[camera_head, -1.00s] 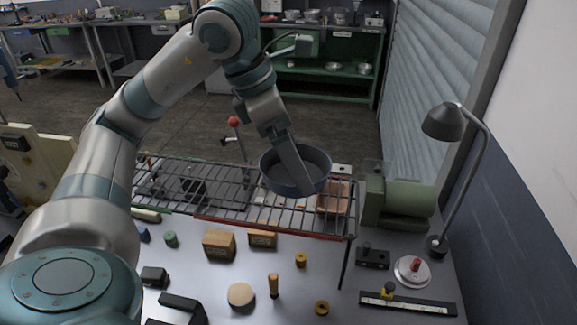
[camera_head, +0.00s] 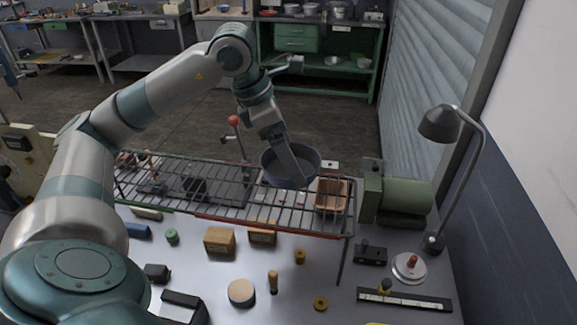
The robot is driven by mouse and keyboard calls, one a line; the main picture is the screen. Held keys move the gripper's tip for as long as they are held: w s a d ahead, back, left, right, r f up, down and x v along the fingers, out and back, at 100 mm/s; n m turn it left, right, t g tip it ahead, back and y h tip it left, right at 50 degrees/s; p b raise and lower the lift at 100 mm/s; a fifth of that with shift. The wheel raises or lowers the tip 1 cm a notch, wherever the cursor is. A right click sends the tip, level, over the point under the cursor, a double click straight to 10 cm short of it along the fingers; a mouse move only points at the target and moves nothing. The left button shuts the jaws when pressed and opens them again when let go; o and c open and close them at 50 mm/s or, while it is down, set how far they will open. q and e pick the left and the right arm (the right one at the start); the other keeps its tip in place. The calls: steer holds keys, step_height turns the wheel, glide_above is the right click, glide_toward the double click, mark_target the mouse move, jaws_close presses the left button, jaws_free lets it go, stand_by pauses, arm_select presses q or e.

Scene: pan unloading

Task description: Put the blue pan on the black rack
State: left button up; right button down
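The blue pan (camera_head: 306,174) is at the rack's far edge, right of its middle. My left gripper (camera_head: 299,175) reaches down into the pan from the left, its fingers over the near wall. The fingertips are hidden, so I cannot see how it grips. The black rack (camera_head: 225,207) is a wire grid standing over the workbench. I cannot tell whether the pan touches the wires or hangs just above them. My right gripper does not show.
A copper-coloured bin (camera_head: 332,195) shows under the rack's right end. Wooden blocks (camera_head: 219,240) and small parts lie on the bench in front. The rack's left and middle are bare.

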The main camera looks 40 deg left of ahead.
arm_select(q)
steer(key=shift+f+p, duration=0.6)
steer(key=shift+f, duration=1.2)
steer(key=shift+f, duration=0.1)
steer(key=o, duration=1)
